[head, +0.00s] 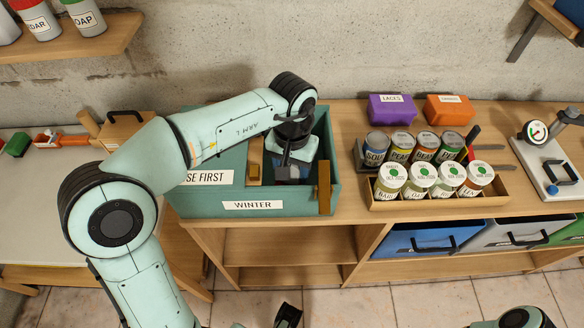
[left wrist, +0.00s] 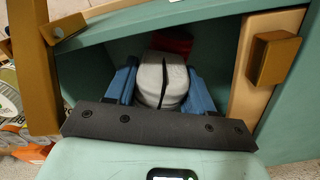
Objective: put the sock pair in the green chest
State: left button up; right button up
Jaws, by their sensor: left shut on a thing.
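The green chest (head: 312,203) stands open on the bench, with WINTER on its front wall and a panel lettered "SE FIRST" at its left. My left gripper (head: 289,171) points down into its right-hand open part. In the left wrist view, the blue fingers are shut on a grey rounded bundle with a dark fold, apparently the sock pair (left wrist: 163,80). The chest's walls (left wrist: 105,32) surround it. Its underside is hidden, so I cannot tell whether it touches the floor. A dark part of mine shows at the bottom edge; I cannot tell if it is my right gripper.
A wooden bar (head: 324,187) stands at the chest's front right. Something red (left wrist: 172,42) lies beyond the bundle. To the right are a tray of cans (head: 440,203), a purple box (head: 392,109) and an orange box (head: 449,110). A shelf with jars hangs upper left.

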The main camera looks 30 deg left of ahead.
pick_arm(q)
jog(key=shift+f, duration=0.15)
jog(key=shift+f, duration=0.4)
jog(key=o, duration=1)
jog(key=shift+r, duration=0.2)
notch_tip(320, 180, up, 13)
jog(key=p, duration=0.3)
jog(key=shift+f+p, duration=0.1)
jog(key=shift+p, duration=0.3)
